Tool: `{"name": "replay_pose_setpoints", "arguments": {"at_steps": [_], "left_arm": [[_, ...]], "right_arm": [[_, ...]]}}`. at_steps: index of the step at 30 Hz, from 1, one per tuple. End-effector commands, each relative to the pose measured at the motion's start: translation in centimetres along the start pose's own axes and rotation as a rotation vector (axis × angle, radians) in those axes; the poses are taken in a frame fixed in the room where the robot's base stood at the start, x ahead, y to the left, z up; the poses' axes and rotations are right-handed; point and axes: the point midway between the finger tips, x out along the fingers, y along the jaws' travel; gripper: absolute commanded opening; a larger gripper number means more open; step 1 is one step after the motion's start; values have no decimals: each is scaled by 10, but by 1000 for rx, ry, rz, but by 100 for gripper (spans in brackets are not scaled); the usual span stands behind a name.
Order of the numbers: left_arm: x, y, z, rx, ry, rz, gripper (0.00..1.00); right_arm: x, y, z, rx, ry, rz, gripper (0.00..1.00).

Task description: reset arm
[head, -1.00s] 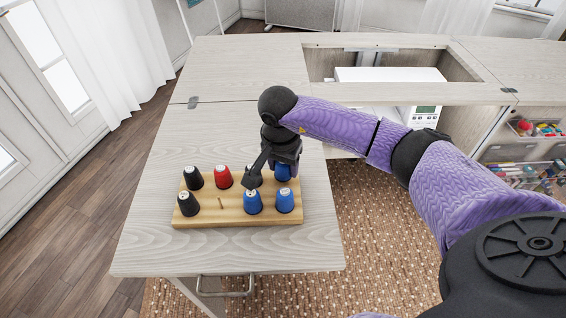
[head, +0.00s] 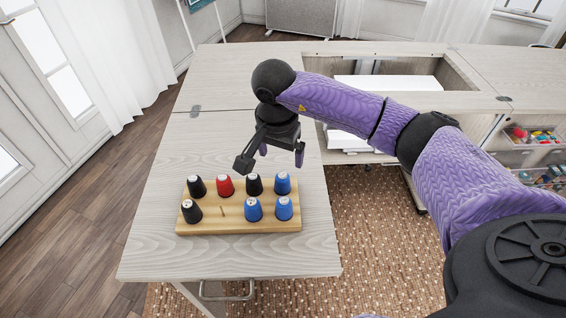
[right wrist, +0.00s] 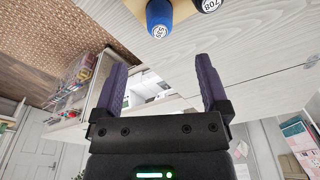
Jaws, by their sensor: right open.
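My right gripper (head: 282,153) is open and empty, raised above the back edge of the wooden peg board (head: 235,226). It is apart from the cones. In the right wrist view its two purple fingers (right wrist: 160,62) are spread with nothing between them. The board holds several thread cones: black (head: 196,186), red (head: 225,186), black (head: 254,185) and blue (head: 283,184) in the back row. The front row has black (head: 191,212), a bare peg (head: 222,211), and two blue cones (head: 253,210) (head: 284,209). My left gripper is out of view.
The board stands on a pale wooden leaf (head: 160,235) of the sewing cabinet, with free room around it. Behind is a recessed opening with a white machine (head: 390,82). Bins with colourful supplies (head: 535,136) are at the right. A metal handle (head: 228,290) is at the front.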

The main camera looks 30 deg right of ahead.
Motion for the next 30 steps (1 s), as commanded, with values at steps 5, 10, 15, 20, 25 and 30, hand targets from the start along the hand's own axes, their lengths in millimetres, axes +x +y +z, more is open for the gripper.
{"name": "replay_pose_setpoints", "arguments": {"at_steps": [5, 10, 15, 20, 25, 30], "left_arm": [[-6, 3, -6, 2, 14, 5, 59], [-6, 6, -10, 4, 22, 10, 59], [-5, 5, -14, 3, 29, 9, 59], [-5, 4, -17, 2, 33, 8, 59], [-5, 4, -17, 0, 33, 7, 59], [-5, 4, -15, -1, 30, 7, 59]], "right_arm": [[-20, 0, 0, 1, 0, 1, 95], [-20, 0, 0, 1, -1, 2, 95], [-20, 0, 0, 1, -1, 2, 95], [-20, 0, 1, 0, -4, -1, 95], [-8, -37, 72, 29, -275, -215, 95], [-82, -92, 217, 480, -1230, -583, 95]]}}
